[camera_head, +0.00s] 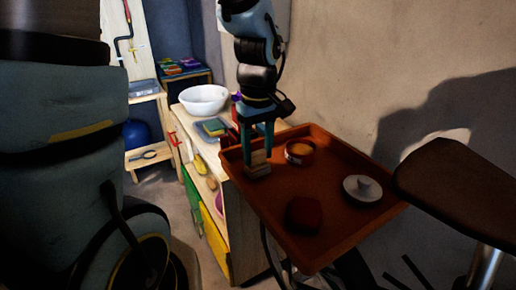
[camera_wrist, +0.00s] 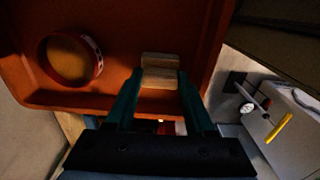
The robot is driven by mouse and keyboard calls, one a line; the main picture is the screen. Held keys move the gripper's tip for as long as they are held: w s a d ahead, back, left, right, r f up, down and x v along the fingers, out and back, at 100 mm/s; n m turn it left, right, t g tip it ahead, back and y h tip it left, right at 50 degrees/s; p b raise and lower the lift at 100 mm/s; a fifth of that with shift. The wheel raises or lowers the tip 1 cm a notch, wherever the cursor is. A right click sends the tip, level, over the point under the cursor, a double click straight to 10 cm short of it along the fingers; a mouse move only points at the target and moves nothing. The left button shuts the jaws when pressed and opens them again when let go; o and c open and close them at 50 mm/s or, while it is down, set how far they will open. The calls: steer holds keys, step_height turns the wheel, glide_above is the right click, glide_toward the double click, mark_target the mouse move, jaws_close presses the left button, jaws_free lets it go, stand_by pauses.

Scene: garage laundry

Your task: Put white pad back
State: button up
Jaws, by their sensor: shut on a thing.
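My gripper (camera_head: 258,155) points down over the left end of the orange-brown tray (camera_head: 335,240). Its two green fingers are shut on a small pale tan block (camera_head: 258,168), low at the tray floor; I cannot tell whether it touches. The wrist view shows the block (camera_wrist: 160,62) between the fingertips (camera_wrist: 160,82), with a lighter and a darker band. A white round pad-like piece with a knob on top (camera_head: 362,188) lies in the tray's right part, apart from my gripper.
A red-rimmed round roll (camera_head: 300,152) and a dark red lump (camera_head: 303,214) also lie in the tray. A dark brown seat (camera_head: 450,185) is at the right.

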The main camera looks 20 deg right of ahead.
mark_target(258, 153)
steer(key=o, duration=1.2)
step_height(258, 153, up, 12)
steer(key=b, duration=0.2)
steer(key=w+a+f+m, duration=0.1)
steer(key=a+f+m, duration=0.1)
steer(key=a+f, duration=0.5)
steer(key=w+a+f+m+t, duration=0.1)
steer(key=w+a+f+m, duration=0.1)
steer(key=a+f, duration=0.5)
steer(key=a, duration=0.5)
steer(key=shift+a+t, duration=0.3)
steer(key=shift+a, duration=0.1)
steer(key=shift+w, duration=0.1)
